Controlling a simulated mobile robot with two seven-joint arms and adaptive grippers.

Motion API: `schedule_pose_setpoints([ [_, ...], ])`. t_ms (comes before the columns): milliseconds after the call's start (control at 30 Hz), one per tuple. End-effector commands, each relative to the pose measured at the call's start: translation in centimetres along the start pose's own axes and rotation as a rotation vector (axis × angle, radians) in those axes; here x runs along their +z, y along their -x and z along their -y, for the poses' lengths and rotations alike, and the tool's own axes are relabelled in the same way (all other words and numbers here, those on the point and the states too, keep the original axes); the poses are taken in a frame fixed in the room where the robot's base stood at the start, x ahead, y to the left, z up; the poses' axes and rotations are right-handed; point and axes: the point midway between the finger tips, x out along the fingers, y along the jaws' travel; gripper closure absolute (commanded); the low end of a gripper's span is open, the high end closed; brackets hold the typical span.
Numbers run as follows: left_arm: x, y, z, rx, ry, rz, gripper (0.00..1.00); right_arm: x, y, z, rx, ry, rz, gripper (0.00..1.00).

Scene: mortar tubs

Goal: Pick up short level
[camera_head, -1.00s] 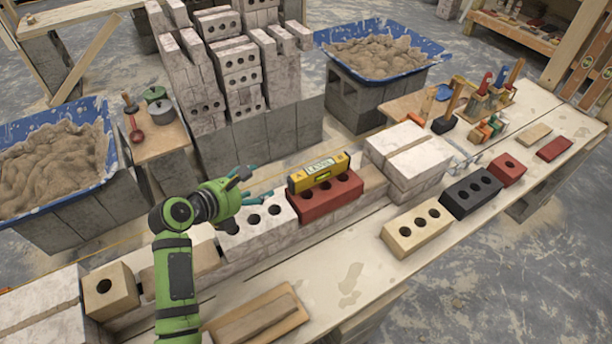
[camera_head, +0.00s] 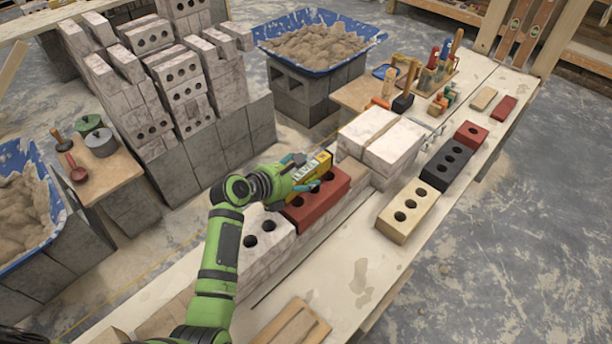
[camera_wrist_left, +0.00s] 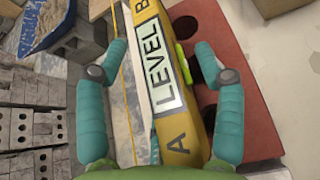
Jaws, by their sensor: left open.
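The short level (camera_head: 312,171) is yellow with a white "LEVEL" label. It lies on top of a red brick (camera_head: 324,200) on the low wall. In the left wrist view the level (camera_wrist_left: 166,75) runs lengthwise between the two teal fingers of my left gripper (camera_wrist_left: 160,95). The fingers are apart, one on each side, and a gap shows on the left side. In the head view my left gripper (camera_head: 298,177) is at the level's near end and hides part of it. My right gripper is not in view.
A white holed brick (camera_head: 268,238) sits left of the red one, and pale blocks (camera_head: 383,138) stand to the right. Tan (camera_head: 408,212) and black (camera_head: 446,163) bricks lie on the plank. Blue mortar tubs (camera_head: 318,45) stand behind. The plank front is mostly clear.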

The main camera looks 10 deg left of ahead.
Motion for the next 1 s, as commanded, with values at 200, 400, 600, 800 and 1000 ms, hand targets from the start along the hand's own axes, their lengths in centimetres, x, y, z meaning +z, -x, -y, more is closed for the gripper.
schedule_pose_setpoints([
  [200,0.0,0.0,0.0,-0.001,0.000,0.001,0.83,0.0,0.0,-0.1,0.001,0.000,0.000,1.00],
  [400,0.2,0.0,0.1,-0.003,0.000,0.004,0.99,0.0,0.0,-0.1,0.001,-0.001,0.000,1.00],
  [600,0.2,0.0,0.2,-0.004,0.001,0.004,0.99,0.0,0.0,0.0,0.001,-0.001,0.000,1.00],
  [800,1.4,0.6,0.1,-0.002,-0.002,0.005,0.99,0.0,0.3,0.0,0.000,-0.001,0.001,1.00],
  [1000,4.5,1.9,0.0,-0.002,-0.001,0.008,0.99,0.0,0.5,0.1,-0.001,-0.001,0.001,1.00],
])
